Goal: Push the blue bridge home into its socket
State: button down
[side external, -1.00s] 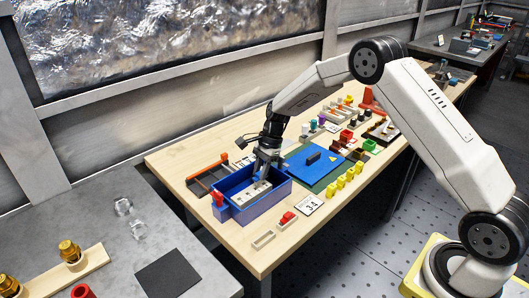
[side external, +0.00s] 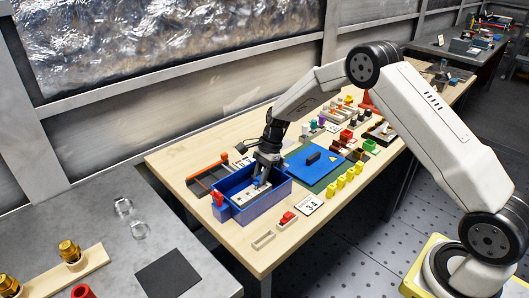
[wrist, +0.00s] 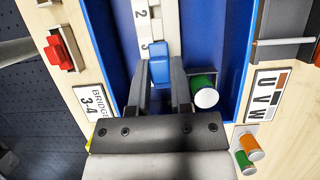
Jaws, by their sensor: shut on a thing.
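The blue bridge (wrist: 159,63) is a small blue block between my fingertips in the wrist view. My gripper (wrist: 160,78) is shut on it, with one grey finger on each side. The bridge is over or against the white numbered strip (wrist: 142,20), at the end by the digit 3. The socket under it is hidden, so I cannot tell how deep the bridge sits. In the side view my gripper (side external: 261,180) reaches down inside the blue box (side external: 246,212), over the white strip (side external: 246,195).
A green cylinder (wrist: 204,92) stands close beside my right finger, inside the box. The box walls rise around the gripper. A "BRIDGE 3-4" card (wrist: 92,102) and a red part (wrist: 61,50) lie outside. A blue panel (side external: 318,162) lies beside the box.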

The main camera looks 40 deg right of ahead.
jog(key=shift+f, duration=0.65)
jog(key=shift+c, duration=2.2)
grip_release()
jog(key=shift+d+r, duration=0.1)
jog(key=shift+r, duration=0.05)
jog(key=v, duration=0.7)
jog(key=shift+r, duration=0.2)
jog(key=shift+d, duration=0.1)
